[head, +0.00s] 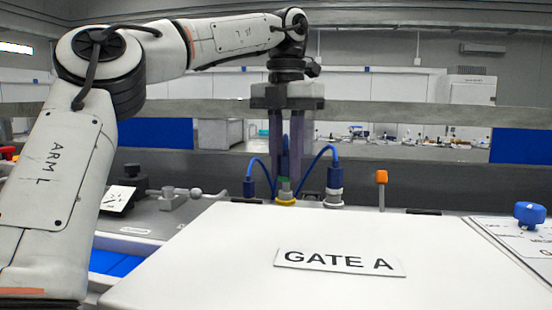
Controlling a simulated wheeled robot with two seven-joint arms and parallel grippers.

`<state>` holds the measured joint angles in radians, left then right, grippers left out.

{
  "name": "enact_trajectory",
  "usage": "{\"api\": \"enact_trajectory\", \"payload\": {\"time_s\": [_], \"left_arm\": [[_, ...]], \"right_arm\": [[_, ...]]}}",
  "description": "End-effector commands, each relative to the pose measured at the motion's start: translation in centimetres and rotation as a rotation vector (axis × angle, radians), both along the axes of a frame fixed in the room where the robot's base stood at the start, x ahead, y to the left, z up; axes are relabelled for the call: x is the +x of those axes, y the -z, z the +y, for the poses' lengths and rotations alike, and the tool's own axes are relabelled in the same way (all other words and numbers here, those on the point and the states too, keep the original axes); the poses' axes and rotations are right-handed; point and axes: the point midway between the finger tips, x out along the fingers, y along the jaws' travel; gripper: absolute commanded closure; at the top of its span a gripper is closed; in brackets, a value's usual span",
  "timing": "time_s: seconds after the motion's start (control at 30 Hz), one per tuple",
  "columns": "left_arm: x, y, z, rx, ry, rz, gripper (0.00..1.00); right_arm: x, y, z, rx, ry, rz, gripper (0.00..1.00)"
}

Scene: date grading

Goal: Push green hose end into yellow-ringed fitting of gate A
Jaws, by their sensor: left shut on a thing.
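My left gripper (286,165) points straight down behind the GATE A box and is shut on the green hose end (284,180). Only a little green shows between and below the fingertips, with blue just above it. The yellow-ringed fitting (285,202) stands at the back edge of gate A (210,250), right below the fingertips. The hose end is upright and in line with the fitting. A grey part shows between the green and the yellow ring; I cannot tell how deep the end sits. My right gripper is not in view.
A blue connector on a grey fitting (333,198) stands close to the right, and another blue connector (249,187) to the left. An orange-topped post (381,178) stands further right. A blue knob (530,213) is at the right edge. A grey rail crosses behind.

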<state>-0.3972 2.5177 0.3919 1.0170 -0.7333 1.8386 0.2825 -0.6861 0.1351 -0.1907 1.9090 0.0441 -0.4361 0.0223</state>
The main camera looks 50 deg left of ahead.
Motion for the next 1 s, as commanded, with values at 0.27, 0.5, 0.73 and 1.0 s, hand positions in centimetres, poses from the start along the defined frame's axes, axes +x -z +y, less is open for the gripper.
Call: {"api": "enact_trajectory", "payload": {"time_s": [0.27,0.5,0.73,1.0], "left_arm": [[0.0,0.6,0.0,0.000,0.000,0.004,1.00],[0.1,0.9,0.0,0.000,0.000,0.003,1.00],[0.1,1.3,0.0,-0.001,0.000,0.003,1.00],[0.1,1.6,0.0,-0.001,0.001,0.004,1.00]], "right_arm": [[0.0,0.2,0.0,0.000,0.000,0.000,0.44],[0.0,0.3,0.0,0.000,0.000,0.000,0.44],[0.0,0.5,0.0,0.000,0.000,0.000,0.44],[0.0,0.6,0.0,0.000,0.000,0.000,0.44]]}}
